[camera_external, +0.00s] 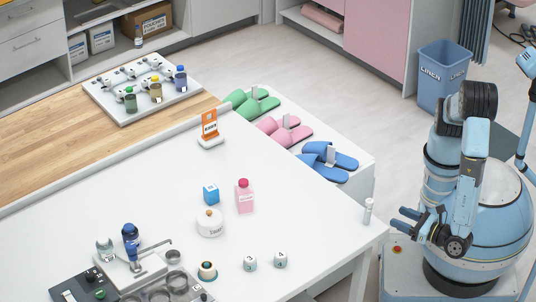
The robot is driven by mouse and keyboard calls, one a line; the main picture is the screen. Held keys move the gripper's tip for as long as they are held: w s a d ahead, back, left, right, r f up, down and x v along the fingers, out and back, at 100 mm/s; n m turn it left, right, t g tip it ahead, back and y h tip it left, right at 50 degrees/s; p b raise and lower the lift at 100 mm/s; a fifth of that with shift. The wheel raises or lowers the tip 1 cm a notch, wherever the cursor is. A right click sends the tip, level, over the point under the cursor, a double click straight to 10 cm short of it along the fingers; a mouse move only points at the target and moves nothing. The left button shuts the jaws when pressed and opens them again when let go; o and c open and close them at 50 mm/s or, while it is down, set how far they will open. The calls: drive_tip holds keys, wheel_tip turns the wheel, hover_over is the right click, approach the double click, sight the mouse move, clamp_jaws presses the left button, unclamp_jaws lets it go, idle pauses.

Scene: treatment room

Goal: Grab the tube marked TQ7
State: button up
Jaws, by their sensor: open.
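A small pale tube (368,211) stands upright near the right corner of the white table. Its marking is too small to read, so I cannot tell whether it is TQ7. My gripper (397,222) is open and empty, just right of this tube. Its dark fingers point left toward the tube and look apart from it. No other clear tube shows on the white table.
Slippers (330,158) lie behind. The tabletop near the tube is clear.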

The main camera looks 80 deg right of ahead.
sight(369, 203)
drive_tip(key=x, duration=1.2)
drive_tip(key=shift+w+d+f, duration=0.1)
drive_tip(key=shift+w+d, duration=0.1)
drive_tip(key=shift+w, duration=0.05)
drive_tip(key=shift+c, duration=0.3)
drive_tip(key=c, duration=1)
drive_tip(key=shift+o, duration=0.2)
